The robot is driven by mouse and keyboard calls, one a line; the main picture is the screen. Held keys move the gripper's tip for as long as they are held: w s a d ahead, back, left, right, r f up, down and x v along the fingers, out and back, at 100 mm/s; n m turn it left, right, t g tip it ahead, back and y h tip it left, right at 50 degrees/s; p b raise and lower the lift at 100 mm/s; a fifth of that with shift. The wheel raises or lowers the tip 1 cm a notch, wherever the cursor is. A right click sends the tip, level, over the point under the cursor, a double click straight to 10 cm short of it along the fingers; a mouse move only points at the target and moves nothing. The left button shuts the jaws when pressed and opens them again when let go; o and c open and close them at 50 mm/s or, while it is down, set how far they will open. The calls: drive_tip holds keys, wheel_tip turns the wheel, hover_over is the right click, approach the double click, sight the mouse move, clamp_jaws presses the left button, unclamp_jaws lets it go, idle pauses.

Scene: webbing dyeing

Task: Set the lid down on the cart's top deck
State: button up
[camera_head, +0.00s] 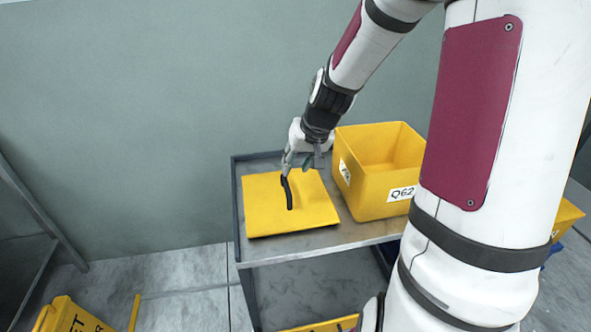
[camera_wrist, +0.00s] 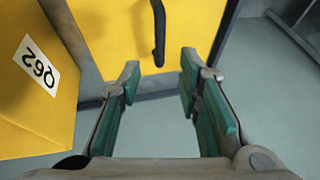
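The yellow square lid (camera_head: 265,212) lies flat on the cart's grey top deck (camera_head: 335,236), on its left part. Its black handle (camera_head: 289,196) stands up from the middle. My gripper (camera_head: 303,164) is just above and behind the handle. In the wrist view my gripper (camera_wrist: 160,72) is open, its green-padded fingers wide apart with nothing between them. The handle (camera_wrist: 159,35) shows just beyond the fingertips, apart from them, with the lid (camera_wrist: 115,40) around it.
An open, empty yellow bin (camera_head: 378,185) labelled Q62 stands on the deck right of the lid, with a small gap. The wall (camera_head: 120,120) is behind the cart. A yellow floor sign (camera_head: 75,318) is at the lower left. More yellow shows below the deck.

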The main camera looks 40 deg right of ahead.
drive_tip(key=s+a+r+n+g, duration=0.1)
drive_tip(key=s+a+r+n, duration=0.1)
drive_tip(key=s+a+r, duration=0.4)
drive_tip(key=s+a+r+n, duration=0.1)
drive_tip(key=s+a+r, duration=0.1)
drive_tip(key=s, duration=0.6)
drive_tip(key=s+a+r+n+g, duration=0.1)
drive_tip(key=s+a+r, duration=0.1)
drive_tip(key=s+a, duration=0.2)
drive_tip(key=s+a+r+n+g, duration=0.1)
drive_tip(key=s+a, duration=0.3)
drive_tip(key=s, duration=0.7)
drive_tip(key=shift+s+r, duration=0.3)
drive_tip(key=shift+r, duration=0.35)
drive_tip(key=shift+a, duration=0.1)
wheel_tip(320, 180, up, 14)
drive_tip(key=t+p, duration=0.2)
drive_tip(key=p, duration=1)
drive_tip(key=shift+d+f, duration=0.15)
drive_tip(key=shift+d, duration=0.05)
